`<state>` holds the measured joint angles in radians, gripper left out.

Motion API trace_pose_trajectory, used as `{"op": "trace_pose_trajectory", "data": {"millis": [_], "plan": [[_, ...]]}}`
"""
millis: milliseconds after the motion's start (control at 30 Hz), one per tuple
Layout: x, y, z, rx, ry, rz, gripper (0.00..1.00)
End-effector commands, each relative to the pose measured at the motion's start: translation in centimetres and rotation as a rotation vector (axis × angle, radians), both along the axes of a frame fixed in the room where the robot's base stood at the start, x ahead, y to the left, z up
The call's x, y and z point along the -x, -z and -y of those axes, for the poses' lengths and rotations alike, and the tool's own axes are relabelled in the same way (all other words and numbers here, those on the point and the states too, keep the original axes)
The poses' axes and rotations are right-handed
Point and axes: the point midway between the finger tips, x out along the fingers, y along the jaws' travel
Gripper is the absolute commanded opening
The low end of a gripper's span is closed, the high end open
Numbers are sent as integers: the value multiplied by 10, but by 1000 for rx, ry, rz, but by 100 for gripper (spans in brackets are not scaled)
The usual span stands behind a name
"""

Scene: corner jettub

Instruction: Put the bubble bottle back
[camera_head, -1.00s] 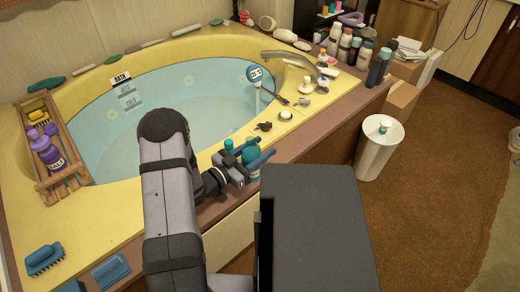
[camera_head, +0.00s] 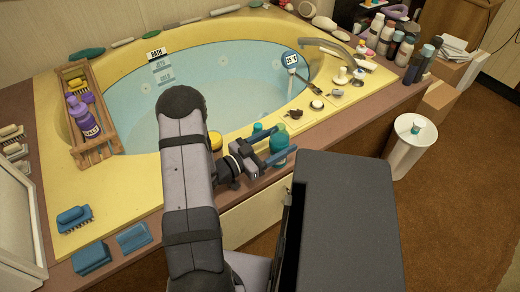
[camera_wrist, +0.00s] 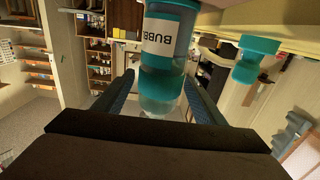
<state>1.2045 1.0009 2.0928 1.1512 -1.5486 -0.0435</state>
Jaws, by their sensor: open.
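The teal bubble bottle (camera_head: 279,148) stands on the front edge of the tub, and its "BUBB" label (camera_wrist: 160,38) shows in the wrist view. My gripper (camera_head: 278,150) is open, with one finger on each side of the bottle. In the wrist view the bottle lies between the fingers (camera_wrist: 160,95); I cannot tell whether either finger touches it. A second, smaller teal-topped item (camera_head: 257,129) is just behind the gripper, and a teal cap (camera_wrist: 255,60) shows in the wrist view.
A wooden rack (camera_head: 90,140) with a purple salt bottle (camera_head: 82,116) spans the tub's left side. A yellow jar (camera_head: 215,141) is beside my arm. Several bottles (camera_head: 390,38) crowd the far right corner. A white bin (camera_head: 410,148) stands on the floor.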

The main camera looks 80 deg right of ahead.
Motion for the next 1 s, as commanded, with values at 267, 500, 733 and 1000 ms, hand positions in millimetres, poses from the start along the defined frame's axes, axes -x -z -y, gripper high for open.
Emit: {"op": "trace_pose_trajectory", "data": {"millis": [267, 500, 733, 1000], "plan": [[-37, -1, -35, -1, -6, -1, 64], [-53, -1, -53, 0, -2, 0, 64], [-56, 0, -57, 0, 1, 0, 64], [-56, 0, -57, 0, 0, 0, 64]]}}
